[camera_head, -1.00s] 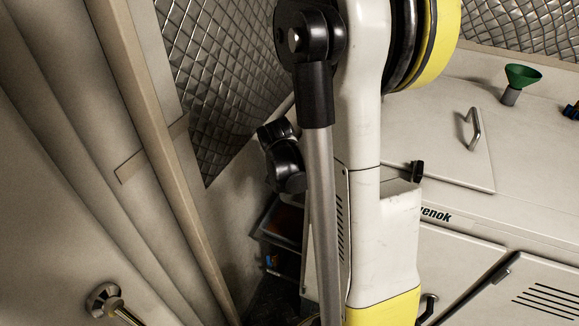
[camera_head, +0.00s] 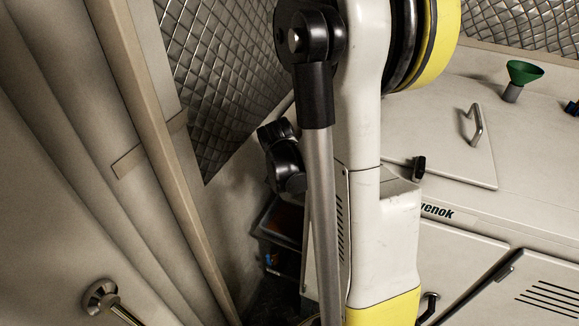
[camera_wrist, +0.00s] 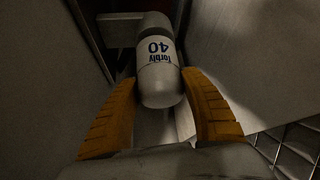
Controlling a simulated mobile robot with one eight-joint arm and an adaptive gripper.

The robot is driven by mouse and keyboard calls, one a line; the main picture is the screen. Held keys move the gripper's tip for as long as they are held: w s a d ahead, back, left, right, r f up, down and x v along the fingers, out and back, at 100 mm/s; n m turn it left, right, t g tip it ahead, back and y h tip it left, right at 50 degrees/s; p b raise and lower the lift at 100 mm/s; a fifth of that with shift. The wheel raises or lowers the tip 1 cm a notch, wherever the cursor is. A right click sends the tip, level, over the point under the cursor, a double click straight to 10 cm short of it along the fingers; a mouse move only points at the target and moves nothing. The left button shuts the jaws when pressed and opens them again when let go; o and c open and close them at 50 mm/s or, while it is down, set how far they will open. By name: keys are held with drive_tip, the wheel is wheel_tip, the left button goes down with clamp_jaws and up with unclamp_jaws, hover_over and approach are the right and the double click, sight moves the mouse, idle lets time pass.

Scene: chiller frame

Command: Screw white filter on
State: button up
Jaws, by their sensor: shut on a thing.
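The white filter (camera_wrist: 160,72) is a rounded cylinder with blue lettering and "40" on it, in the wrist view. My gripper (camera_wrist: 162,88) has two orange fingers, one on each side of the filter's near end, and is shut on it. The filter points away from my gripper. Its far end meets or overlaps a pale block (camera_wrist: 118,28) in the dim background; I cannot tell whether they touch or whether the filter is threaded onto anything. In the head view my own arm fills the middle, and the gripper and filter do not show.
A dark shelf or bin (camera_head: 280,235) sits low behind my arm. A pale wall and beam (camera_head: 150,130) bound the left. Walls lie close around the gripper.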

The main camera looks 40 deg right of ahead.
drive_tip(key=shift+f+b, duration=0.45)
drive_tip(key=shift+f, duration=0.1)
drive_tip(key=o, duration=1.4)
drive_tip(key=shift+r, duration=0.1)
drive_tip(key=v, duration=1.2)
drive_tip(key=shift+a, duration=0.1)
drive_tip(key=a+r+n, duration=0.1)
drive_tip(key=a, duration=0.2)
drive_tip(key=s+a+r+n+t+y, duration=0.1)
drive_tip(key=a+n, duration=0.1)
drive_tip(key=a, duration=0.2)
drive_tip(key=s+a+r+n+y, duration=0.1)
drive_tip(key=a, duration=0.3)
drive_tip(key=shift+a+n+t, duration=0.1)
drive_tip(key=shift+n+t, duration=0.2)
drive_tip(key=shift+n, duration=0.1)
drive_tip(key=shift+o, duration=0.3)
drive_tip(key=s+a+n+y, duration=0.1)
drive_tip(key=s+a+n, duration=0.2)
drive_tip(key=a, duration=0.3)
drive_tip(key=s+a+r+n+t+y, duration=0.1)
drive_tip(key=s+a+n+y, duration=0.1)
drive_tip(key=a, duration=0.4)
drive_tip(key=shift+s+a+r+n+t, duration=0.2)
drive_tip(key=shift+s+a+n+t, duration=0.15)
drive_tip(key=shift+n, duration=0.35)
